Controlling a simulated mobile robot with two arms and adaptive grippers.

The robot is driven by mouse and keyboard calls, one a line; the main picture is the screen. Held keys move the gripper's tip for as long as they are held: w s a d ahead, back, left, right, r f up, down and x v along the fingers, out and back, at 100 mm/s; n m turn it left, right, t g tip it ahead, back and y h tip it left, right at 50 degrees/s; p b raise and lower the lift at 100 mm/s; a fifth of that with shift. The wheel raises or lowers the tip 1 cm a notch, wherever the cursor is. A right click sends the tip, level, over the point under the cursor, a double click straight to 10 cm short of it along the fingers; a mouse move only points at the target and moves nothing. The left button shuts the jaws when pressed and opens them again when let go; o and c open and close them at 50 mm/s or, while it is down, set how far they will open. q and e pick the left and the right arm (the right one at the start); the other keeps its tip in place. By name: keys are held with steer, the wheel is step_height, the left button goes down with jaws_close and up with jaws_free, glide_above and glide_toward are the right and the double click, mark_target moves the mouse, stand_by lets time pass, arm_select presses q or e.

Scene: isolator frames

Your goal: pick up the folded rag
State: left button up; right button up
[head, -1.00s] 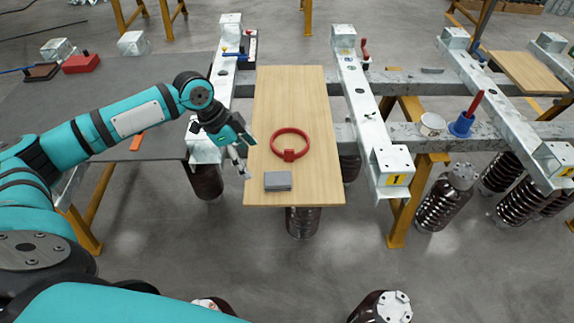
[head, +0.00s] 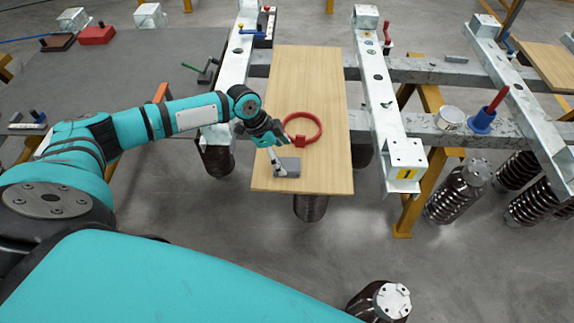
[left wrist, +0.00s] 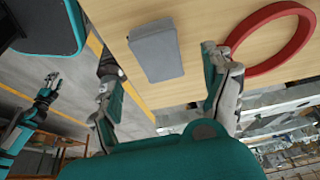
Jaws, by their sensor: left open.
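The folded rag (head: 289,165) is a small flat grey block near the front end of the light wooden board (head: 312,100). It also shows in the left wrist view (left wrist: 157,50), lying between and beyond the open fingers. My left gripper (head: 277,168) is open and empty, pointing down over the rag's left part and hiding some of it. In the left wrist view my left gripper (left wrist: 158,62) has one finger on each side of the rag, with gaps. My right gripper (left wrist: 50,82) is small at the left of that view; its jaws are unclear.
A red ring (head: 303,129) lies on the board just behind the rag, close to one finger in the wrist view. A metal beam (head: 385,110) runs right of the board. A white tub (head: 450,118) and blue cone (head: 482,120) stand farther right. A grey table (head: 120,80) is left.

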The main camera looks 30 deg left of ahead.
mark_target(289, 164)
arm_select(q)
steer(key=shift+d+f, duration=0.1)
steer(key=shift+f, duration=0.1)
steer(key=p+x, duration=0.1)
steer(key=x, duration=0.3)
steer(key=shift+w+d+f, duration=0.15)
steer(key=shift+w, duration=0.1)
steer(key=shift+f, duration=0.25)
steer(key=c, duration=1.2)
steer(key=shift+o, duration=0.2)
arm_select(e)
steer(key=shift+s+d+r, duration=0.15)
steer(key=shift+s+r, duration=0.3)
steer(key=shift+r, duration=0.1)
arm_select(q)
steer(key=shift+r, duration=0.1)
steer(key=shift+r, duration=0.5)
step_height(289, 164, up, 2)
steer(key=shift+w+r+b, duration=0.1)
steer(key=shift+r+b, duration=0.15)
steer(key=shift+b, duration=0.2)
steer(key=s+d+r+b, duration=0.1)
steer(key=s+d, duration=0.2)
steer(key=s, duration=1.3)
steer(key=shift+r, duration=0.2)
arm_select(e)
step_height(289, 164, down, 2)
steer(key=shift+f, duration=0.25)
